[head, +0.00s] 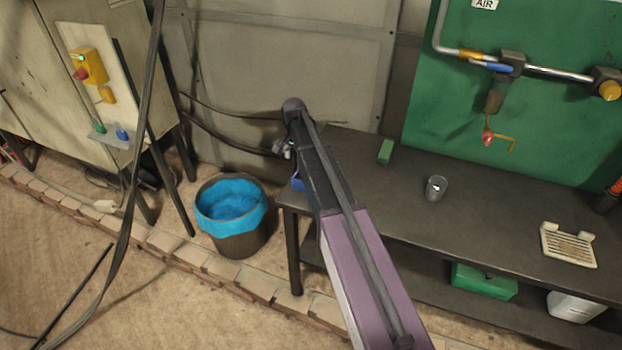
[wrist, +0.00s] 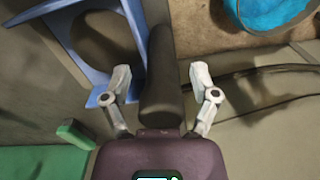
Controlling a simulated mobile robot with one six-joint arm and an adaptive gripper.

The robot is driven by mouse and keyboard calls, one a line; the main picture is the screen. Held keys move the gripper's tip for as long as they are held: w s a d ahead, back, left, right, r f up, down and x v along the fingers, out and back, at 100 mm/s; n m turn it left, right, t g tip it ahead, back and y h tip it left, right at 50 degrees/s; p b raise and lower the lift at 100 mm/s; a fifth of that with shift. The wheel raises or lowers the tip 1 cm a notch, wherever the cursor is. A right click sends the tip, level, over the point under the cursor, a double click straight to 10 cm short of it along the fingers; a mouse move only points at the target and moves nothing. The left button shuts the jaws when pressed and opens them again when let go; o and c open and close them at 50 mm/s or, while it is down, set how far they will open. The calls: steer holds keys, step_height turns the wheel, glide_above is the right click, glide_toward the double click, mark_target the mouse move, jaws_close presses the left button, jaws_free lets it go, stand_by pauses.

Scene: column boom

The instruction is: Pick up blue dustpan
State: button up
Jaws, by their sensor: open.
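The blue dustpan (wrist: 88,62) lies at the upper left of the wrist view, pale blue with a raised rim. In the head view only a small blue part of it (head: 298,181) shows at the bench's left end, the rest hidden behind my arm. My gripper (wrist: 159,70) is open, its two grey fingers spread wide. The left finger overlaps the dustpan's right edge in the wrist view; I cannot tell whether they touch. A dark bar lies between the fingers; I cannot tell what it is. In the head view my gripper (head: 287,150) is mostly hidden by my arm.
The dark bench (head: 400,210) carries a green block (head: 385,151), a grey cup (head: 436,188) and a beige slotted tray (head: 568,246). A bin with a blue liner (head: 232,215) stands left of the bench. A wall (head: 290,70) rises behind, and a cable hangs at the left.

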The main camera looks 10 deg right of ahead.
steer(key=shift+f, duration=0.4)
stand_by(0.3)
jaws_close()
